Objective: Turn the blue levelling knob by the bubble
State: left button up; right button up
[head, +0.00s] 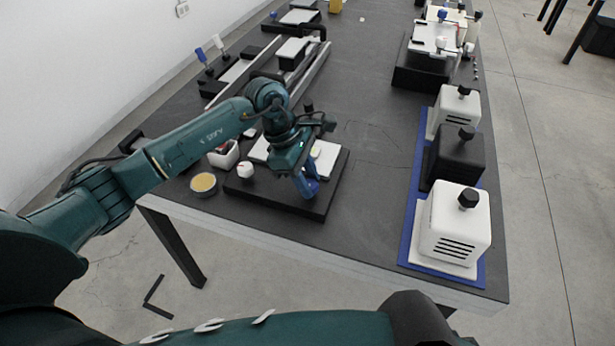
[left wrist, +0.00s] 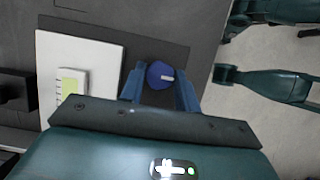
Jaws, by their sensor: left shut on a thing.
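The blue levelling knob (left wrist: 160,75) is round with a white mark on its top, and sits near a corner of the dark base in the left wrist view. My left gripper (left wrist: 159,88) has its blue fingers on both sides of the knob and is shut on it. In the head view the left gripper (head: 308,188) reaches down at the front right of the black base (head: 275,201); I cannot tell the knob from the blue fingers there. The bubble (left wrist: 72,86) is a yellow-green vial on the white plate (left wrist: 100,55), left of the knob.
A white knob (head: 245,171) stands on the base's left side. A yellow-topped round dish (head: 203,183) and a small white container (head: 224,155) are beside it. White and black boxes stand on a blue mat (head: 411,226) at right. The table between is clear.

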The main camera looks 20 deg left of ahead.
pick_arm(q)
jog(key=n+t, duration=0.1)
jog(key=n, duration=0.3)
jog(key=shift+s+t+b, duration=0.1)
jog(key=shift+t+b, duration=0.2)
jog(key=shift+b, duration=0.1)
jog(key=n+t, duration=0.1)
jog(key=n, duration=0.2)
jog(key=shift+s+n+y+b, duration=0.1)
jog(key=shift+n+y+b, duration=0.2)
jog(key=shift+b, duration=0.05)
jog(key=n+b, duration=0.1)
jog(key=n, duration=0.1)
jog(key=n+t+y, duration=0.1)
jog(key=n, duration=0.2)
jog(key=shift+d+t+y+b, duration=0.15)
jog(key=shift+t+y+b, duration=0.15)
jog(key=shift+b, duration=0.05)
jog(key=n+y+b, duration=0.1)
jog(key=n, duration=0.1)
jog(key=shift+s+n, duration=0.1)
jog(key=shift+n, duration=0.5)
pick_arm(e)
jog(key=shift+w+a+f+m, duration=0.1)
jog(key=shift+f+m, duration=0.15)
jog(key=shift+f, duration=0.35)
jog(key=shift+w+a+f+m, duration=0.1)
jog(key=shift+f+m, duration=0.15)
jog(key=shift+f, duration=0.35)
jog(key=shift+s+f, duration=0.1)
